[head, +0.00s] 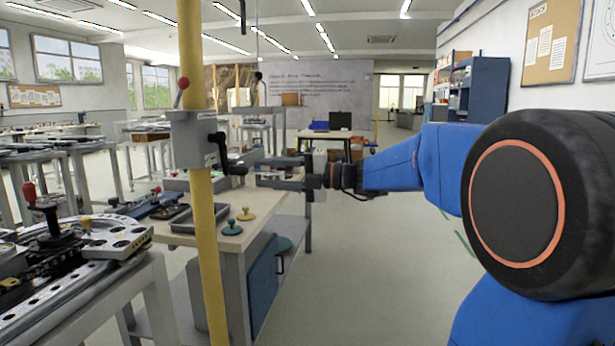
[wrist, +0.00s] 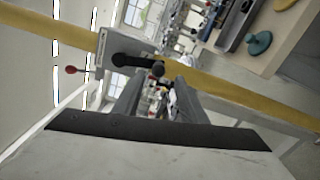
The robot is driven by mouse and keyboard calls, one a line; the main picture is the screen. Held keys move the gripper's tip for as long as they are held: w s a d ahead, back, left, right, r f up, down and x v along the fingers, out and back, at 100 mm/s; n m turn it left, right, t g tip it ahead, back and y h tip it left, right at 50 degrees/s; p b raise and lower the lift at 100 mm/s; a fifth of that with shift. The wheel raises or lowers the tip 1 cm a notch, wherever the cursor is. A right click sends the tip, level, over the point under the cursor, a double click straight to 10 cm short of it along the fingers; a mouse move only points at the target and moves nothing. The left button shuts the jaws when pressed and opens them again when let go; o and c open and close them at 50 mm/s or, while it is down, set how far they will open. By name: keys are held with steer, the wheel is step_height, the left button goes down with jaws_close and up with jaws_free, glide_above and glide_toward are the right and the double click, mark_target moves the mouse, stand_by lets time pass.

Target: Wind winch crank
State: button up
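The winch is a grey box (head: 195,138) fixed to a yellow upright pole (head: 203,240), with a red-knobbed lever (head: 182,84) on it. Its black crank (head: 222,150) sticks out on the right side and ends in a black handle. My gripper (head: 259,173) is just right of the crank handle, with its fingers pointing left towards it. In the wrist view my gripper (wrist: 161,84) is open, and the crank (wrist: 135,62) shows its handle end beyond and between the fingertips. I see no clear contact. The winch box (wrist: 118,48) and red knob (wrist: 71,70) also show there.
A workbench (head: 235,240) with a grey tray (head: 195,217), a yellow knobbed disc (head: 246,213) and a green one (head: 232,227) stands below and behind the pole. A table with a metal track (head: 90,245) is at the left. The floor (head: 360,270) in the middle is clear.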

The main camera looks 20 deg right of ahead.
steer(key=v, duration=1)
steer(key=shift+d, duration=0.15)
steer(key=shift+f, duration=0.1)
steer(key=s+a+f+n+g+h, duration=0.6)
steer(key=s+a+f+n, duration=0.5)
steer(key=s+f+n, duration=0.45)
steer(key=s+d+f+n+h, duration=0.3)
steer(key=s+f+n, duration=0.3)
steer(key=n, duration=0.6)
steer(key=s+d+f+n+h, duration=0.4)
steer(key=f+n, duration=0.4)
steer(key=n, duration=0.5)
steer(key=shift+s+h, duration=0.8)
steer(key=shift+s, duration=0.3)
steer(key=shift+f, duration=0.15)
